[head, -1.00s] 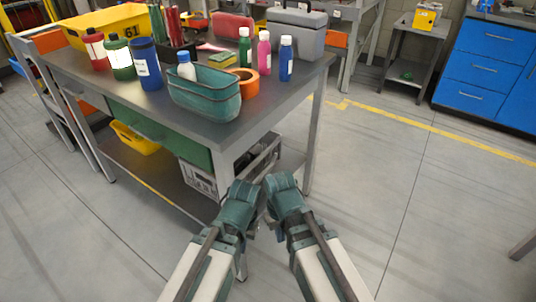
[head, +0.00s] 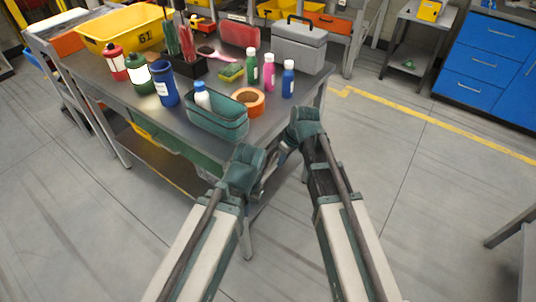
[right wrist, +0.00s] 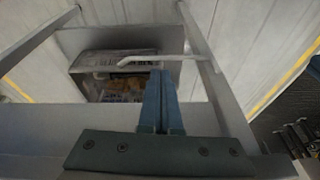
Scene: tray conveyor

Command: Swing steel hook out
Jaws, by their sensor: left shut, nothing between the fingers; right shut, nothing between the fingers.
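A pale grey bar with a bent left end, which looks like the steel hook (right wrist: 150,60), runs across the middle of the right wrist view, in front of an open box. I cannot make it out surely in the head view. My right gripper (right wrist: 161,76) shows there as two blue fingers pressed together and empty. Their tips are at the bar's near side in the picture; I cannot tell whether they touch it. In the head view, my right gripper (head: 288,148) is by the bench's front right corner. My left gripper (head: 250,165), shut, is lower and left, in front of the bench.
The steel bench (head: 283,118) carries a teal bin (head: 217,123), an orange tape roll (head: 249,101), several bottles, a grey toolbox (head: 299,50) and a yellow crate (head: 120,28). Blue drawers (head: 484,58) stand at the back right.

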